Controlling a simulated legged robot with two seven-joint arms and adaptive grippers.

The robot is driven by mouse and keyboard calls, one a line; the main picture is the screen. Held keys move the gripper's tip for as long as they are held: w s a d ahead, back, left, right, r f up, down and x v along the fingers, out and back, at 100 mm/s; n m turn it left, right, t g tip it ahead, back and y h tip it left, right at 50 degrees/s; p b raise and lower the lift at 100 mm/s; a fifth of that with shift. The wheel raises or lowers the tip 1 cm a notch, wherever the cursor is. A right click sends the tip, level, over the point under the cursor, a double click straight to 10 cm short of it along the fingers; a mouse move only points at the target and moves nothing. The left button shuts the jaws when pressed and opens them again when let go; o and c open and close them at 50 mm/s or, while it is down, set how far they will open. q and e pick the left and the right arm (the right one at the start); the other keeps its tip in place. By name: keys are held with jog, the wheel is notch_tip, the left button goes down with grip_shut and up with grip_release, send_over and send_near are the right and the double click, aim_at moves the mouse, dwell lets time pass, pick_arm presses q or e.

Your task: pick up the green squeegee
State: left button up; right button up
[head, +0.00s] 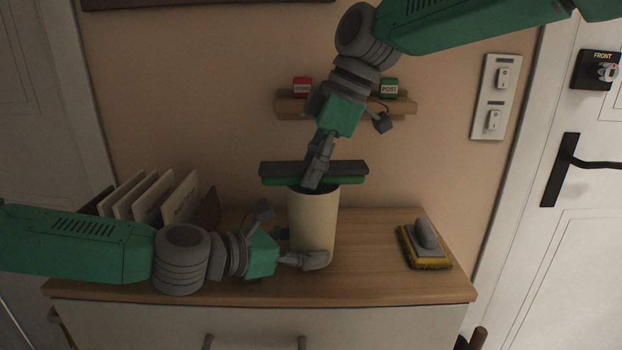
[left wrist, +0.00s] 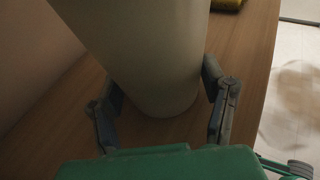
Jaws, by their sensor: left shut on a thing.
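The green squeegee (head: 348,176) stands head-up in a tall cream holder (head: 313,225) on the wooden cabinet top. Its wide head, dark above with a green edge, lies across the holder's mouth; its handle is hidden. My left gripper (head: 316,260) is shut on the lower part of the holder. In the left wrist view, its fingers (left wrist: 165,108) sit on both sides of the holder (left wrist: 150,50). My right gripper (head: 313,180) reaches down from above to the middle of the squeegee head. Its fingers overlap the head, and I cannot tell whether they grip it.
A yellow-edged brush with a grey handle (head: 425,247) lies on the cabinet top (head: 370,270) at the right. Upright envelopes (head: 155,197) stand in a rack at the left. A wall shelf (head: 290,107) with red and green blocks is behind my right arm.

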notch_tip(320, 180, up, 11)
jog(key=shift+f, duration=0.2)
dwell(0.4)
pick_arm(q)
jog(key=o, duration=0.9)
jog(key=shift+o, duration=0.2)
jog(key=shift+a, duration=0.15)
